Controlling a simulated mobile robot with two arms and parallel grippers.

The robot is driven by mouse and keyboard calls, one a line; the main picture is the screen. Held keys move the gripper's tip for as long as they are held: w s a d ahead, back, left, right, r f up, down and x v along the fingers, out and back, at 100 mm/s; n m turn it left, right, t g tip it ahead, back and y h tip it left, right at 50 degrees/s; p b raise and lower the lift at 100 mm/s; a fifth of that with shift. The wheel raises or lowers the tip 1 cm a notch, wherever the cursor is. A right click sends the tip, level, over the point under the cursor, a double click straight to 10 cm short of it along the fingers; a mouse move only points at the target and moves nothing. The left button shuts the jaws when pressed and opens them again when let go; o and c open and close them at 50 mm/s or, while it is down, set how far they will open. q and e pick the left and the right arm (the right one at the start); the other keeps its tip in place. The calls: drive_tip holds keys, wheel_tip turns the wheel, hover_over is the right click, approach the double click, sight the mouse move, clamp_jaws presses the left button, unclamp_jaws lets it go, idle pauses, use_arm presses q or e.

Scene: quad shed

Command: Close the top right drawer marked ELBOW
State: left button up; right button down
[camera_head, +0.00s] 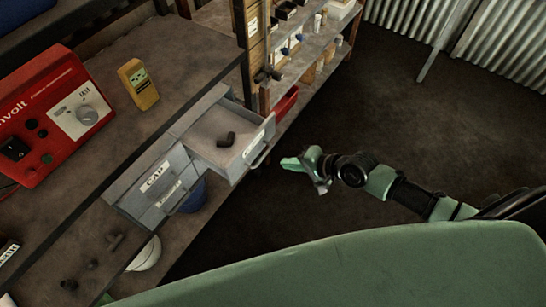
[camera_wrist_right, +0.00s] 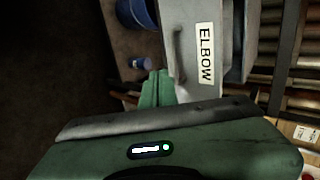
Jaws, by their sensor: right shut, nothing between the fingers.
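The top right drawer (camera_head: 213,125) of the small grey cabinet is pulled open, with a dark elbow fitting (camera_head: 226,140) lying inside. Its front, with a white label and a bar handle, faces my right arm. In the right wrist view the drawer front (camera_wrist_right: 191,77) carries the label ELBOW (camera_wrist_right: 205,53) and its handle (camera_wrist_right: 179,52). My right gripper (camera_head: 290,163) is shut and empty, just right of the drawer front and apart from it in the head view. Its green fingers (camera_wrist_right: 157,88) appear near the drawer front's lower edge in the wrist view. My left gripper is out of view.
The neighbouring CAP drawer (camera_head: 156,190) looks shut. A shelf unit (camera_head: 310,45) stands behind the drawer. A blue bucket (camera_head: 194,197) is below. Floor right of the drawer is clear.

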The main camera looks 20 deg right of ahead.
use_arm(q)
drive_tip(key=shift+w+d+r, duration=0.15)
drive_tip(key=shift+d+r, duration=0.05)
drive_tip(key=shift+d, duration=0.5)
use_arm(e)
drive_tip(key=w+a+f, duration=0.2)
drive_tip(key=w+a, duration=0.2)
drive_tip(key=w, duration=0.1)
drive_tip(key=shift+f, duration=0.35)
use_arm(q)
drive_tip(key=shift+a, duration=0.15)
use_arm(e)
drive_tip(key=b, duration=0.3)
approach(228, 138)
drive_tip(key=x, duration=0.5)
drive_tip(key=r+x, duration=0.1)
drive_tip(key=x, duration=0.1)
drive_tip(key=shift+w+a+f, duration=0.15)
drive_tip(key=shift+w+a, duration=0.4)
drive_tip(key=shift+w, duration=0.05)
drive_tip(key=shift+w+a, duration=0.2)
drive_tip(key=shift+w, duration=0.15)
use_arm(q)
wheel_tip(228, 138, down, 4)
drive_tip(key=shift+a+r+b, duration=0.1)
drive_tip(key=shift+b, duration=0.2)
use_arm(e)
drive_tip(key=shift+r, duration=0.2)
drive_tip(key=shift+r, duration=0.1)
